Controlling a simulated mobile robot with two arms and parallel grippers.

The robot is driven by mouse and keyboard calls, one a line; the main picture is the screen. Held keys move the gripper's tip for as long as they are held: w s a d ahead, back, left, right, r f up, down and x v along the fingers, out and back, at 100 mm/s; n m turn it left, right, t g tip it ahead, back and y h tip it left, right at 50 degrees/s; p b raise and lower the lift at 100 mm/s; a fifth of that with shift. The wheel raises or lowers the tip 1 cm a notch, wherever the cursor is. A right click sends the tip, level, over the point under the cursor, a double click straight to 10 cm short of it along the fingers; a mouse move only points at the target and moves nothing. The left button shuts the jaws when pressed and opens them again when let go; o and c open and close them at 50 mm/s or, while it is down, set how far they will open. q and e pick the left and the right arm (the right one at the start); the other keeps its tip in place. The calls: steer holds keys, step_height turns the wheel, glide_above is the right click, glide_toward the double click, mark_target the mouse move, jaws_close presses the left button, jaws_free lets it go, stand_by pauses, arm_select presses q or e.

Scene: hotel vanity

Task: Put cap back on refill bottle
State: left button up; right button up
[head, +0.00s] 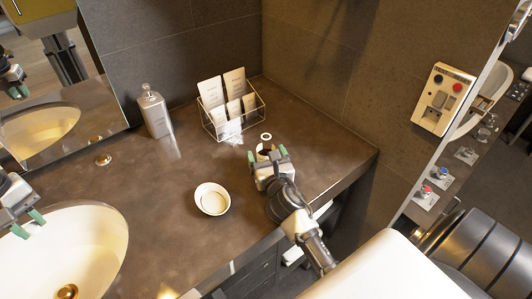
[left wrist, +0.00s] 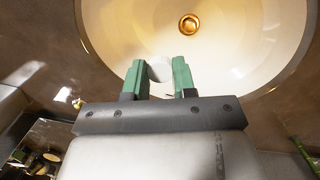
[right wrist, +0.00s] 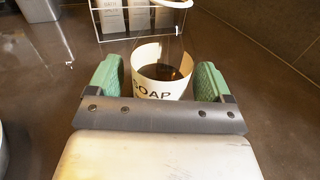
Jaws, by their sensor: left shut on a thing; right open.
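The refill bottle (right wrist: 157,84) has a white band reading "SOAP", dark liquid inside and a clear upper part. A white ring (right wrist: 173,3) shows at its open top, and also in the head view (head: 266,136). The bottle stands on the counter near its right side. My right gripper (right wrist: 160,82) is open, its green fingers on either side of the bottle; it also shows in the head view (head: 267,155). My left gripper (left wrist: 157,78) is shut on a small white round cap (left wrist: 160,69) above the sink. The cap is not clear in the head view.
A white bowl (head: 212,190) sits mid-counter. A wire rack with cards (head: 232,108) stands behind the bottle, and a grey pump dispenser (head: 155,112) stands by the mirror. The sink (head: 90,245) is at left. Counter between sink and bowl is clear.

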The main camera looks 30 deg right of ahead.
steer(key=shift+w, duration=0.25)
arm_select(q)
steer(key=shift+r, duration=0.1)
arm_select(e)
steer(key=shift+c, duration=0.2)
steer(key=c, duration=1)
steer(key=shift+r, duration=0.2)
